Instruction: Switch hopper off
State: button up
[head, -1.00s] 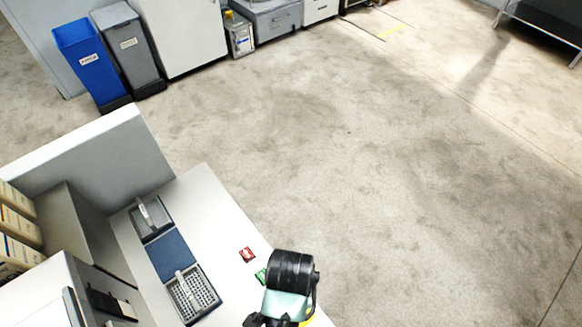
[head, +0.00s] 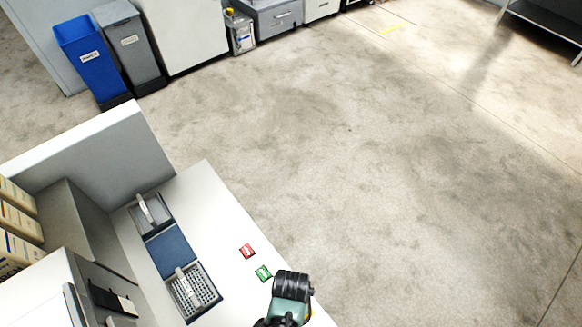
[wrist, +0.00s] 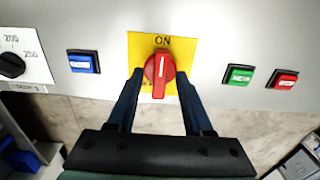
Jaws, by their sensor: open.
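The hopper switch is a red rotary knob (wrist: 160,72) on a yellow plate (wrist: 188,46) in the wrist view. The word ON is printed above it, and the knob's white mark points straight up toward that word. My gripper (wrist: 160,76) is open, with one dark finger on each side of the knob. I cannot tell whether the fingers touch it. In the head view my arm covers most of the switch and the fingertips are hidden.
A green button (wrist: 239,75) and a red button (wrist: 284,80) sit right of the switch, a blue button (wrist: 83,62) and a black dial (wrist: 10,65) to its left. The floor beyond is clear.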

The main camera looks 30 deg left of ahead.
grip_shut()
dwell(0.5)
jog(key=n+p, duration=0.1)
jog(key=n, duration=0.3)
jog(key=shift+r, duration=0.15)
jog(key=n+p, duration=0.1)
jog(key=n, duration=0.3)
jog(key=shift+n+p, duration=0.3)
jog(key=shift+p, duration=0.05)
jog(key=n+p, duration=0.1)
jog(key=n, duration=0.8)
jog(key=shift+p, duration=0.35)
jog(key=shift+n, duration=0.3)
